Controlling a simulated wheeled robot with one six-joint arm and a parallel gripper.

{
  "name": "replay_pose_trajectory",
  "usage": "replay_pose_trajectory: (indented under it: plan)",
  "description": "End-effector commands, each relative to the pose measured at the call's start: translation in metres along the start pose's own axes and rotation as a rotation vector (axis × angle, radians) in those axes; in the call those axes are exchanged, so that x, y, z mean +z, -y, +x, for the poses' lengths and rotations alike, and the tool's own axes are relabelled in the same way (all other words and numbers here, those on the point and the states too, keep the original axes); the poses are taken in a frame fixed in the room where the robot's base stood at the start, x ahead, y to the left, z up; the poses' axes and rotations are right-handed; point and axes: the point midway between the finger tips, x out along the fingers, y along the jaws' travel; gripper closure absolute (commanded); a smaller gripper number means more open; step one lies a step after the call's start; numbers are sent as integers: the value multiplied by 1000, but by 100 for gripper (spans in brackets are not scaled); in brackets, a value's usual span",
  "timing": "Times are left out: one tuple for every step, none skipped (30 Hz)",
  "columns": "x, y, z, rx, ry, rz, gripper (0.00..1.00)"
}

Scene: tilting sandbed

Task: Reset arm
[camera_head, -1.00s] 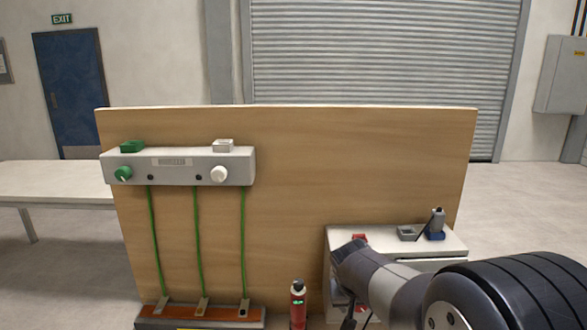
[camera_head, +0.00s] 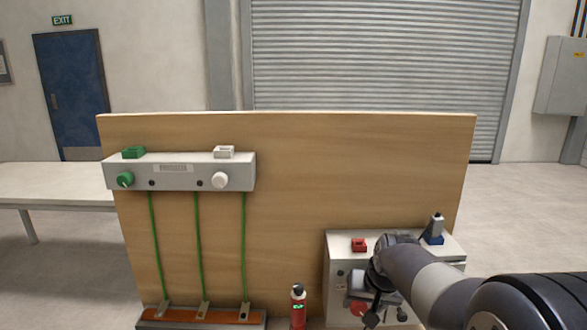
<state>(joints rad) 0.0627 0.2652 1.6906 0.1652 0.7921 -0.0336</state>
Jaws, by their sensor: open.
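My gripper (camera_head: 386,316) is in front of the white box at the lower right, with its fingers pointing down and spread apart. I see nothing held between them. My arm reaches in from the lower right corner and hides part of the box's top and front.
A wooden panel (camera_head: 330,170) stands ahead, with a grey control bar (camera_head: 200,178) and green cables (camera_head: 198,240) on its left. The white box (camera_head: 340,258) carries a red block (camera_head: 359,245) and a blue-based device (camera_head: 434,232). A red bottle (camera_head: 298,308) stands left of it.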

Motion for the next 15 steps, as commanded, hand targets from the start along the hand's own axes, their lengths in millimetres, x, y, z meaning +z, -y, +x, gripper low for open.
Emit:
replay_pose_trajectory:
  plan:
    - [0,0,-8,1,-4,0,42]
    - [0,0,-12,1,-4,0,42]
    - [0,0,-18,1,-4,0,42]
    - [0,0,-21,1,-3,0,42]
    - [0,0,-25,1,-3,0,42]
    - [-1,0,-29,1,-4,0,42]
    - [0,0,-32,1,-3,0,42]
    - [0,0,-34,1,-1,0,42]
    - [0,0,-36,1,-1,0,42]
    - [0,0,-38,1,-1,0,42]
    - [0,0,-39,1,-1,0,42]
    - [0,0,-40,2,0,0,42]
    - [0,0,-41,2,0,0,42]
    - [0,0,-41,2,1,0,42]
    - [0,0,-41,2,1,0,42]
